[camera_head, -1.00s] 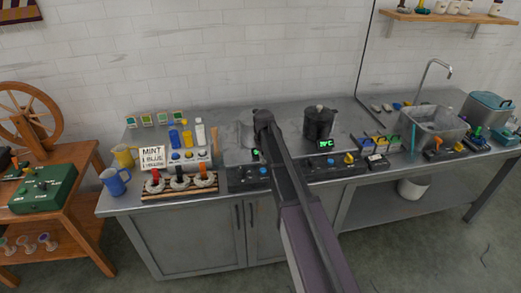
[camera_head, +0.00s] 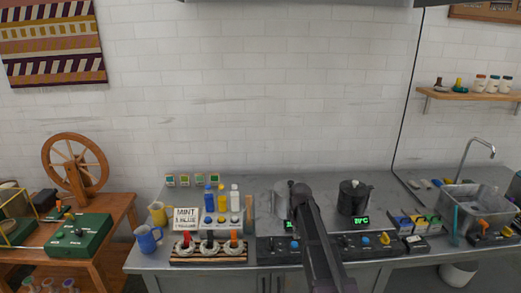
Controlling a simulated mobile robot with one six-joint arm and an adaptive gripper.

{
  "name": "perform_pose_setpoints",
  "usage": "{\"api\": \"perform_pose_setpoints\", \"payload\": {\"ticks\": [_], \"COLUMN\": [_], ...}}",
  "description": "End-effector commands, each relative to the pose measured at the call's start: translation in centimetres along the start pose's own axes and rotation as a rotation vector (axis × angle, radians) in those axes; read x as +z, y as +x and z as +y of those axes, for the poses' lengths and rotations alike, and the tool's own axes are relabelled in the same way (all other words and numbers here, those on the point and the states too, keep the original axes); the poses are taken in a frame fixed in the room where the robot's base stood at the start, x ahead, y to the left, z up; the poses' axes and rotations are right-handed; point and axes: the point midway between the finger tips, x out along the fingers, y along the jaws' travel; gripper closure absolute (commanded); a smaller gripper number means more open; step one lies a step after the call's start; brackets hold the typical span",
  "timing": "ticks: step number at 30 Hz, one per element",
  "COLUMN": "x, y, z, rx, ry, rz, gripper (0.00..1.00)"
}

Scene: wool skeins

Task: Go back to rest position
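My arm (camera_head: 318,238) reaches up from the bottom of the head view toward the metal counter (camera_head: 262,190). Its far end lies in front of a grey metal pot (camera_head: 281,198). My gripper's fingers are hidden behind the arm, so I cannot tell whether they are open or hold anything. A black lidded pot (camera_head: 354,198) stands just right of the arm, with a green lit display (camera_head: 361,220) below it.
A sink (camera_head: 475,204) is at the right. A wooden table (camera_head: 118,215) with a spinning wheel (camera_head: 75,165) stands at the left.

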Motion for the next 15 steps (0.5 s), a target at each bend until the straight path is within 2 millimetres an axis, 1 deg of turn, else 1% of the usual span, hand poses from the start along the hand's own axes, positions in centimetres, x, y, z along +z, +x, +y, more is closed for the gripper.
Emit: {"api": "perform_pose_setpoints", "payload": {"ticks": [1, 5, 6, 12, 15], "x": [2.1, 6.6, 8.2, 15.7, 18.8], "y": [0.0, 0.0, 0.0, 0.0, 0.0], "z": [0.0, -0.1, -0.2, -0.3, -0.3], "rx": [0.0, 0.0, 0.0, 0.001, 0.001], "ry": [0.0, -0.001, -0.001, -0.003, -0.003], "rz": [0.0, 0.0, 0.0, 0.0, 0.0], "gripper": [1.0, 1.0, 1.0, 1.0, 1.0]}}
